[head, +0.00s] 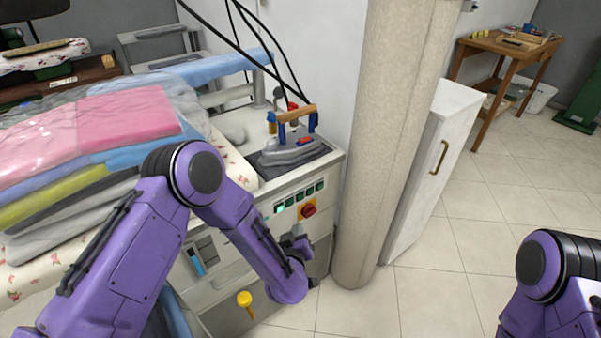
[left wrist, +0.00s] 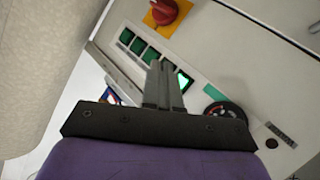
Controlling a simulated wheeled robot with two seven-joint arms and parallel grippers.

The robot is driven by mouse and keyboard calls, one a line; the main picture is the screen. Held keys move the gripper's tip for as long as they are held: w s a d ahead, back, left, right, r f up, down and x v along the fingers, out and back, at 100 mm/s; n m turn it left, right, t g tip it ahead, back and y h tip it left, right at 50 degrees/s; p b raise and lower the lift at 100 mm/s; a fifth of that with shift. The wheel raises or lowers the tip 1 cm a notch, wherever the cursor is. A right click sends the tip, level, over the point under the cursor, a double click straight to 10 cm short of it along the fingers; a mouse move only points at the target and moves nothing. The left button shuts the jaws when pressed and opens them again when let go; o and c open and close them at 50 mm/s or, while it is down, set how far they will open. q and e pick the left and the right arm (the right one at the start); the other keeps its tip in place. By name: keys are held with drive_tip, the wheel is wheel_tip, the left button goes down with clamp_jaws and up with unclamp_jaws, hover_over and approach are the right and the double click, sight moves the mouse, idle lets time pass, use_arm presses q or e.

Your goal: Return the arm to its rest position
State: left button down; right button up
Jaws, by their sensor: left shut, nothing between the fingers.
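My purple left arm (head: 235,215) reaches in from the left and bends down in front of the ironing station's front panel. My left gripper (head: 297,240) is low beside the panel's right part, its fingers small and partly hidden by the wrist. In the left wrist view, my left gripper (left wrist: 165,72) is shut, with its fingers together and nothing between them. It points toward a row of green buttons (left wrist: 138,46), one of them lit. Only a purple part of my right arm (head: 550,285) shows at the lower right; its gripper is out of view.
An iron (head: 292,148) rests on the station beside folded clothes (head: 130,115). A red knob (head: 308,211) and a yellow knob (head: 244,298) are on the station's front. A round column (head: 385,150) and white cabinet (head: 440,160) stand to the right.

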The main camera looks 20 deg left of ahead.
use_arm(q)
drive_tip(key=s+a+f+g, duration=0.3)
drive_tip(key=s+f, duration=0.2)
drive_tip(key=s, duration=0.3)
drive_tip(key=s+a+f+g, duration=0.2)
drive_tip(key=s+f+g, duration=0.1)
drive_tip(key=s+f, duration=0.4)
drive_tip(key=s+a+g, duration=0.2)
drive_tip(key=s+a, duration=0.2)
drive_tip(key=s, duration=0.5)
drive_tip(key=s+a+g, duration=0.3)
drive_tip(key=s+a, duration=0.2)
drive_tip(key=s, duration=0.4)
drive_tip(key=shift+f+y, duration=0.4)
